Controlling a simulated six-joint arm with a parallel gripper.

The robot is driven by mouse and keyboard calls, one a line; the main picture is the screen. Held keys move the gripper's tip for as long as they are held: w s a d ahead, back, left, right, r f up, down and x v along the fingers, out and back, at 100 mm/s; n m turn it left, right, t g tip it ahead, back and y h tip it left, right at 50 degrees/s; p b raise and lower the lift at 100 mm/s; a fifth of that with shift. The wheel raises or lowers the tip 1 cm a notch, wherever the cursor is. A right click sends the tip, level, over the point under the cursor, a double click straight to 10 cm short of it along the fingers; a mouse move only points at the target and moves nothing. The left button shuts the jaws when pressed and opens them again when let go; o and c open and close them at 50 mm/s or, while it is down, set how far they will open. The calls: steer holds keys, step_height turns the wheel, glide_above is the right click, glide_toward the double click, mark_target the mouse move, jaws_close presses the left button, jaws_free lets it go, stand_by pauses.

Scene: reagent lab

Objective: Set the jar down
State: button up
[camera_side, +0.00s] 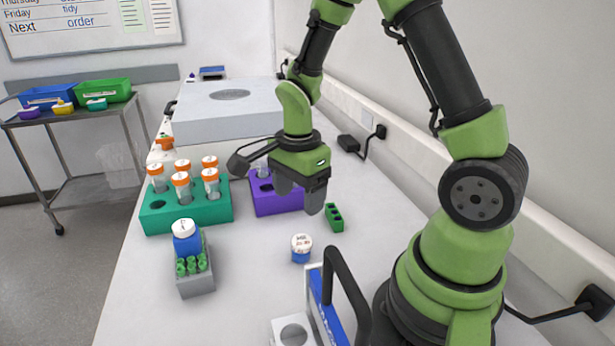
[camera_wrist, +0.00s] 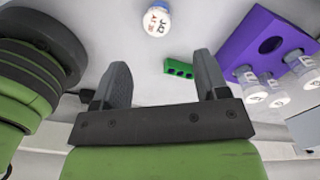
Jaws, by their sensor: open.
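The jar (camera_side: 301,248), small with a white printed lid and a blue body, stands upright on the white bench. It also shows at the top of the wrist view (camera_wrist: 157,20). My gripper (camera_side: 299,197) is above the bench, behind the jar in the side view. Its two fingers are spread apart with nothing between them, as the wrist view (camera_wrist: 160,68) shows. The jar is clear of both fingers.
A small green block (camera_side: 334,218) lies right of the gripper. A purple rack (camera_side: 275,204) with vials stands behind it. Bench around the jar is clear.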

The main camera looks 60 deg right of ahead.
steer(key=s+a+r+n+t+y, duration=0.1)
steer(key=s+a+r+n+t, duration=0.2)
steer(key=r+n, duration=0.5)
steer(key=s+a+r+n+t+y, duration=0.1)
steer(key=s+a+r+n+t, duration=0.3)
steer(key=s+r+n, duration=0.3)
step_height(320, 180, up, 3)
steer(key=shift+s+a+r+n, duration=0.15)
steer(key=shift+s+a+n, duration=0.3)
steer(key=shift+n, duration=0.75)
